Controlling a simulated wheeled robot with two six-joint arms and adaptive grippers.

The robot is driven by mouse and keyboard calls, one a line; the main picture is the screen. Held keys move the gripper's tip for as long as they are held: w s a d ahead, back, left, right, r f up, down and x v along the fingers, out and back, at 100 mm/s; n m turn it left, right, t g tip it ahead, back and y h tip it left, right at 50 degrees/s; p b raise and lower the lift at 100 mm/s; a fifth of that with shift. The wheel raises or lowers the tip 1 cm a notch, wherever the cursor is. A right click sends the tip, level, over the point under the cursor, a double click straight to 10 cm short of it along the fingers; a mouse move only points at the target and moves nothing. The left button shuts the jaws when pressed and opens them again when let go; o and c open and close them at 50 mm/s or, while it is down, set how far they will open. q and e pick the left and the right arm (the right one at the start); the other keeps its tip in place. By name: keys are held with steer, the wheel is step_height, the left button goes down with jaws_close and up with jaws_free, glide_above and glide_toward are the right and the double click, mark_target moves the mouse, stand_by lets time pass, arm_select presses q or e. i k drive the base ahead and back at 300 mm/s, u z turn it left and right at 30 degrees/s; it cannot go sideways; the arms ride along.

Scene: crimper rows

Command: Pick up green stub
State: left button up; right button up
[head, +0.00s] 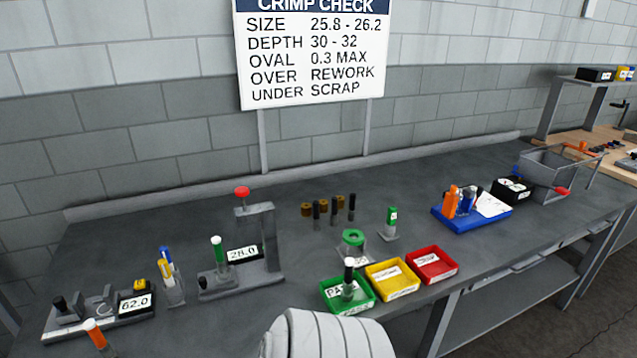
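A second green upright piece (391,218) with a white label stands on a small grey base behind the trays. I cannot tell from this view which of the two is the green stub. Neither of my grippers shows. A white rounded part, probably my own arm, fills the bottom middle.
A green ring fixture (353,239), several dark stubs (334,212), a blue tray (471,224) and a 62.0 gauge (135,303) also occupy the bench.

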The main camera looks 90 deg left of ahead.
mark_target(222, 273)
steer(key=u, duration=0.05)
steer(key=i, duration=0.7)
steer(key=u, duration=2.8)
